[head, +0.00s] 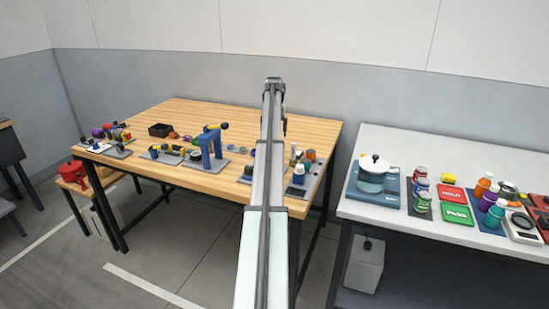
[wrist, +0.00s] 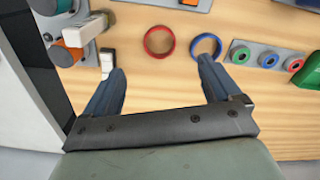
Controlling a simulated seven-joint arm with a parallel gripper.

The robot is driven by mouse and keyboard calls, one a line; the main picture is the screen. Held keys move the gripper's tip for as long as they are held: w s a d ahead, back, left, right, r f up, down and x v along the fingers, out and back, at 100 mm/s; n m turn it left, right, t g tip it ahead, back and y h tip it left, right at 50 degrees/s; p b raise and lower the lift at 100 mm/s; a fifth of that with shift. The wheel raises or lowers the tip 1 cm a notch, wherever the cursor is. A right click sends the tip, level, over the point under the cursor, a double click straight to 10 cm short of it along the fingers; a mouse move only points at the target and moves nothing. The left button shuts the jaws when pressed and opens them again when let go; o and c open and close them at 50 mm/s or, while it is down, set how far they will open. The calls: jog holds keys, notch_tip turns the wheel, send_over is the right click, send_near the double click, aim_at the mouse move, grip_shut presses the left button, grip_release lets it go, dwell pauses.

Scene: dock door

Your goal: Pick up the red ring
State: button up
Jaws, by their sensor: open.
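The red ring (wrist: 158,56) lies flat on the wooden table in the wrist view, at the upper middle. A blue ring (wrist: 220,48) lies just to its right, apart from it. My gripper (wrist: 162,66) is open and empty, with its fingers spread wide. The red ring appears just beyond the fingertips, between their lines. The right fingertip overlaps the lower edge of the blue ring in the picture; I cannot tell if they touch. In the head view my arm hides this part of the table, and I cannot make out the red ring there.
In the wrist view, a grey plate with several small coloured rings (wrist: 268,58) is at right, and a holder with orange and white parts (wrist: 72,45) is at left. The wooden table (head: 190,112) carries several fixtures. A white table (head: 400,150) stands at right.

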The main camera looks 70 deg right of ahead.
notch_tip(320, 180, down, 12)
jog(key=shift+d+r, duration=0.1)
jog(key=shift+r, duration=0.15)
dwell(0.4)
jog(key=shift+c, duration=0.3)
jog(key=c, duration=1.1)
